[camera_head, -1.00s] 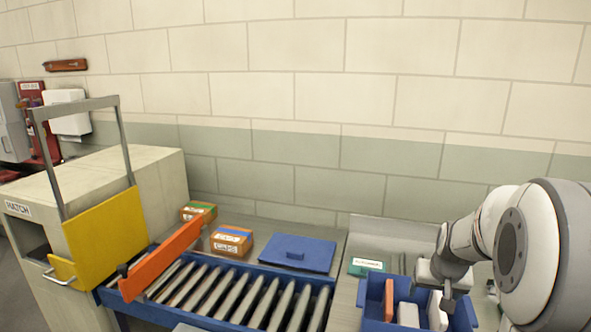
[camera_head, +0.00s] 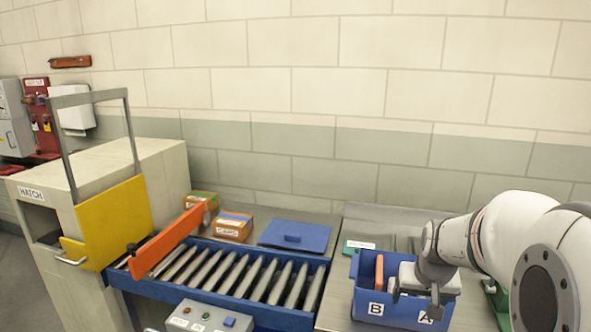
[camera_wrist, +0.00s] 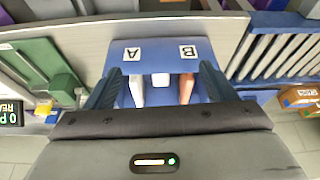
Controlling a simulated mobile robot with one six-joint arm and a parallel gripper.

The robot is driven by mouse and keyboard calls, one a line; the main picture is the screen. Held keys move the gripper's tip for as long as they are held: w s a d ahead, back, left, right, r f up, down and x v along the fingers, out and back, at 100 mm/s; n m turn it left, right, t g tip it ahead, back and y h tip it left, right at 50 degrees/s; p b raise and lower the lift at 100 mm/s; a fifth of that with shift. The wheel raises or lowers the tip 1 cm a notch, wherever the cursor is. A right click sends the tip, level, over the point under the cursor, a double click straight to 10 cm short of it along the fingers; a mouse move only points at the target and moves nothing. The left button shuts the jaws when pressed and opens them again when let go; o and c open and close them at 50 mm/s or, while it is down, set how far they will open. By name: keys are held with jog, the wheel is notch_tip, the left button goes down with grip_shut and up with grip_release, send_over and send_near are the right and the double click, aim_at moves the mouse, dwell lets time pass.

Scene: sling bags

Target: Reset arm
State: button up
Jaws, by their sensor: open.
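My arm comes in from the right in the head view. My gripper (camera_head: 428,300) is at the right half of the blue bin (camera_head: 392,309), partly covering it. The bin bears labels B and A on its front. In the wrist view the two dark fingers of my gripper (camera_wrist: 158,88) are spread apart. The blue bin (camera_wrist: 160,54) shows between and beyond them. An orange item (camera_wrist: 187,88) and white items (camera_wrist: 137,91) stand in the bin. Nothing is seen held between the fingers.
A roller conveyor (camera_head: 228,277) with an orange bar (camera_head: 165,245) runs left of the bin. A blue lid (camera_head: 296,236) and orange boxes (camera_head: 234,227) lie behind it. A yellow hatch door (camera_head: 118,222) stands at left. A grey control box (camera_head: 205,317) is in front.

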jog(key=s+a+f+n+b, duration=0.1)
jog(key=s+a+f+b, duration=0.1)
jog(key=s+a, duration=0.3)
jog(key=s+a+f+n+g+b, duration=0.1)
jog(key=s+a+f+b, duration=0.2)
jog(key=s, duration=1)
jog(key=a+b, duration=0.2)
jog(key=a, duration=0.1)
jog(key=shift+a+f+y, duration=0.25)
jog(key=shift+f+y, duration=0.1)
jog(key=shift+y, duration=0.05)
jog(key=shift+c, duration=0.5)
